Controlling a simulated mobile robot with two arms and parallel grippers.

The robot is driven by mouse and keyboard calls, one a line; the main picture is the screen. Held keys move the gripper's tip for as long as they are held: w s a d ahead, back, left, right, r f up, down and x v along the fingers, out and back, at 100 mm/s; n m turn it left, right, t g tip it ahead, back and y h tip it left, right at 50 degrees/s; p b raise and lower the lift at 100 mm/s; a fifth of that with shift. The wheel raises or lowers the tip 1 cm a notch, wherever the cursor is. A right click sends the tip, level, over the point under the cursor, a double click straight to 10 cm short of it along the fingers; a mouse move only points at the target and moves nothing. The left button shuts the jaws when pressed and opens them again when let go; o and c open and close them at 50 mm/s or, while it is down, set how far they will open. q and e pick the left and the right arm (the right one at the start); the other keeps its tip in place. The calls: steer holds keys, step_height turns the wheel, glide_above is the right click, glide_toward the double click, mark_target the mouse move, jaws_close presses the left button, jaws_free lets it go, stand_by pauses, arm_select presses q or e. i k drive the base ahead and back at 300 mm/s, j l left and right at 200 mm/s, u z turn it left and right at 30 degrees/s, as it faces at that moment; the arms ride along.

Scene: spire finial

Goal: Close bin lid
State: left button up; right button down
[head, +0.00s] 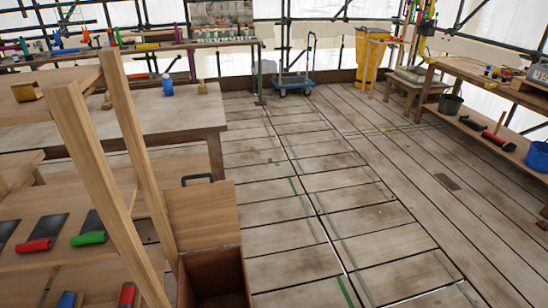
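A reddish-brown wooden bin (236,270) stands on the floor at the bottom of the head view, cut off by the lower edge. Its lid (205,215), a light wooden panel, is open and stands raised at the back of the bin. A black handle (197,179) shows at the lid's upper edge. The dark inside of the bin is partly visible; its front and bottom are out of view. Neither of my grippers is in view.
A wooden shelf frame (84,150) with red- and green-handled tools stands close on the bin's left. A workbench (130,108) is behind the bin. Plank floor (330,200) to the right is clear. A blue trolley (295,82) and a right-hand bench (480,75) stand farther off.

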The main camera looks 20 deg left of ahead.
mark_target(203, 216)
steer(key=i+l+z, duration=0.25)
steer(key=i, duration=0.15)
steer(key=i+z, duration=0.3)
steer(key=i, duration=0.15)
steer(key=i+u, duration=0.35)
steer(key=u, duration=0.15)
steer(key=i+l+u, duration=0.2)
steer(key=u, duration=0.3)
steer(key=i+l, duration=0.05)
steer(key=i, duration=0.05)
